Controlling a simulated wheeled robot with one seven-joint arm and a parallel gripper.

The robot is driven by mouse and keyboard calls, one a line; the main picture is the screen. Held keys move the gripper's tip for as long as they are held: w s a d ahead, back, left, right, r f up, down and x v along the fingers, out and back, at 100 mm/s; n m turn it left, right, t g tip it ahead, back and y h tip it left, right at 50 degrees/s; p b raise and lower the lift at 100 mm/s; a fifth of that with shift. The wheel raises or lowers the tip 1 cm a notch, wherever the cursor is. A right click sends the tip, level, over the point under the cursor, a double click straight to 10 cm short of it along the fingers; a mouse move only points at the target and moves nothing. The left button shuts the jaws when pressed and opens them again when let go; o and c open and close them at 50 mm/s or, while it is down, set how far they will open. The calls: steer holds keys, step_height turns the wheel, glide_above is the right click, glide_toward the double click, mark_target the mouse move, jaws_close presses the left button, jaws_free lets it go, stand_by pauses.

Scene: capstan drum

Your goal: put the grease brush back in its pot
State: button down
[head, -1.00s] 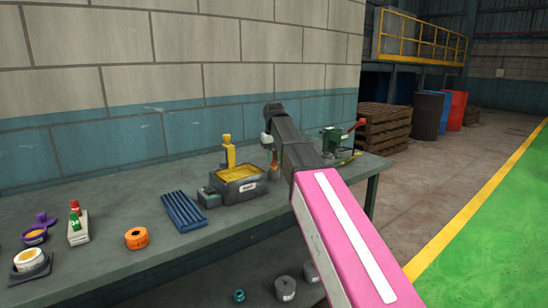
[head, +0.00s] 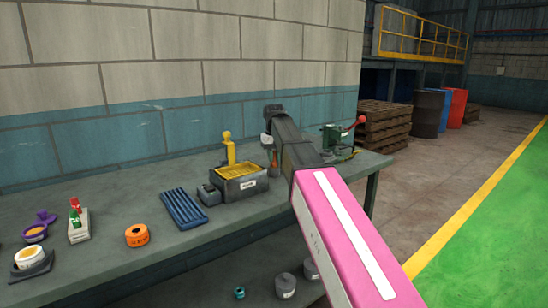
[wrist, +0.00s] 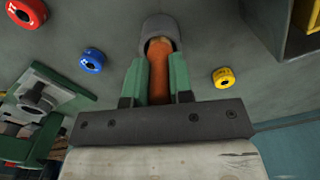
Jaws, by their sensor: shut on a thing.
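My gripper (wrist: 160,66) has two green fingers shut on the orange-brown handle of the grease brush (wrist: 159,90) in the wrist view. The handle runs away from the palm to the mouth of a grey round pot (wrist: 160,27), and its far end overlaps the pot's dark opening. The bristles are hidden, and I cannot tell how deep the brush sits. In the head view a small orange-brown piece of the brush (head: 274,159) shows beside my dark arm link, which hides most of the gripper and the pot.
A grey labelled box with a yellow top (head: 240,184) and a blue ribbed tray (head: 183,208) stand left of my arm. A green device with a red knob (head: 338,135) is at right. Red, blue (wrist: 93,60) and yellow (wrist: 223,78) rings lie around the pot.

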steer(key=shift+f, duration=0.6)
stand_by(0.5)
stand_by(0.3)
steer(key=c, duration=0.9)
jaws_free()
